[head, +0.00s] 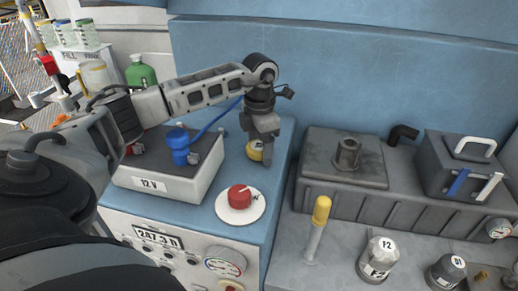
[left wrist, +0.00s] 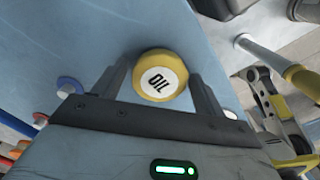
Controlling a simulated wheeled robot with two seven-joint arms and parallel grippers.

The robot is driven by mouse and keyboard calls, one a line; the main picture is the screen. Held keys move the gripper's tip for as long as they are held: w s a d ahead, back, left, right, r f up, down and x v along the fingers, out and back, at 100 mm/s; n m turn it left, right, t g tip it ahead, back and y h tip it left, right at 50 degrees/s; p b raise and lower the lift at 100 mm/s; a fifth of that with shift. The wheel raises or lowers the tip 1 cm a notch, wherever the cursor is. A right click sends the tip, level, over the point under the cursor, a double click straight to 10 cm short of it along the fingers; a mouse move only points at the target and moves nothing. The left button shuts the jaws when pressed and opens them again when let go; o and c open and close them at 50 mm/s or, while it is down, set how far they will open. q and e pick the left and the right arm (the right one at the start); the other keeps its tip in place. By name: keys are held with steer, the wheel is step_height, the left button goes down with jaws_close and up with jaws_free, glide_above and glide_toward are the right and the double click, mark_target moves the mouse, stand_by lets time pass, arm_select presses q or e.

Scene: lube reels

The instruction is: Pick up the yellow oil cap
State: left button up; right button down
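The yellow oil cap (left wrist: 160,75) is round, with a white label reading OIL. In the left wrist view it sits between the two fingers of my left gripper (left wrist: 161,88). The fingers stand wide, one on each side of the cap, with a narrow gap at the right; firm contact is not visible. In the head view my left gripper (head: 263,150) points down at the back of the blue cabinet top, and the cap (head: 254,151) shows partly behind its fingers. My right gripper is not in view.
A red knob (head: 240,197) on a white disc stands in front of the gripper. A 12 V battery box (head: 165,185) with a blue clamp (head: 179,146) is to the left. A yellow-handled rod (head: 318,225) and grey tank (head: 345,160) stand right. A blue wall rises behind.

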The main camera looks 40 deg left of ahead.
arm_select(q)
steer(key=c, duration=0.7)
steer(key=shift+r, duration=0.1)
